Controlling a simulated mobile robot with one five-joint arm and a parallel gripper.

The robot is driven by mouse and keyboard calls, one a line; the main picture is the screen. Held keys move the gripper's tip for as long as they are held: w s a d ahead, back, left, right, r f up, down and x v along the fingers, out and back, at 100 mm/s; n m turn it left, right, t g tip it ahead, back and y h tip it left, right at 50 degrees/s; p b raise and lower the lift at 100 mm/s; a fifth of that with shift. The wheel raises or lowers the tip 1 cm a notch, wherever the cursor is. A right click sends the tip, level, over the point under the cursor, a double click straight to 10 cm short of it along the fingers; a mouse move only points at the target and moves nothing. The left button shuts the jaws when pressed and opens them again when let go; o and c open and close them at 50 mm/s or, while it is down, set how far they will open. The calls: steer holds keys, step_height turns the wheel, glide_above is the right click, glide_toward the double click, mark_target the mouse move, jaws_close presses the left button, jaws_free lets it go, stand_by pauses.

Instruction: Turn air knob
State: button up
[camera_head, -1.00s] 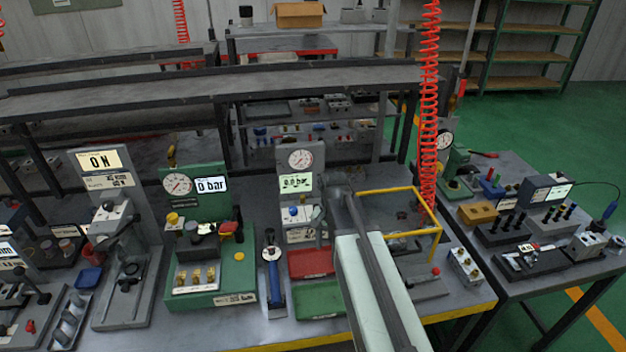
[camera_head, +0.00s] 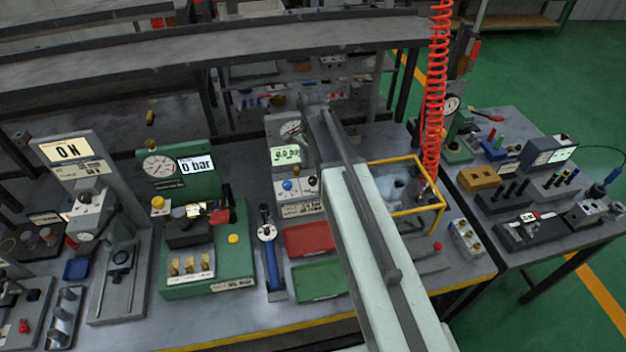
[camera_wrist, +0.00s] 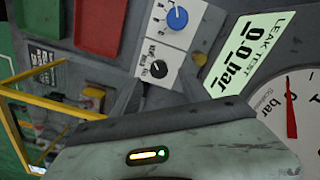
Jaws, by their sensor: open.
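The leak test station has a small white panel (camera_wrist: 150,45) with a blue knob (camera_wrist: 177,18) and a black knob (camera_wrist: 158,69). The panel's small print is too blurred to tell which knob is the air knob. The blue knob also shows in the head view (camera_head: 287,185). The station's display (camera_wrist: 245,52) reads 0.0 bar, and its dial gauge (camera_wrist: 288,115) is partly cut off. My gripper (camera_wrist: 190,145) is open, apart from both knobs, its casing filling the bottom of the wrist view. Its fingertips are not clearly visible; my arm hides part of the station in the head view.
A red tray (camera_head: 309,238) and a green tray (camera_head: 318,281) lie in front of the station. A yellow frame (camera_head: 405,211) and a red coiled hose (camera_head: 435,95) stand to the right. A green pressure station (camera_head: 236,262) is to the left.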

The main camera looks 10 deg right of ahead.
mark_target(313, 179)
step_height(313, 179, down, 5)
steer(key=b, duration=0.3)
steer(key=shift+b, duration=0.3)
steer(key=shift+s+r, duration=0.1)
steer(key=shift+r, duration=0.05)
jaws_close()
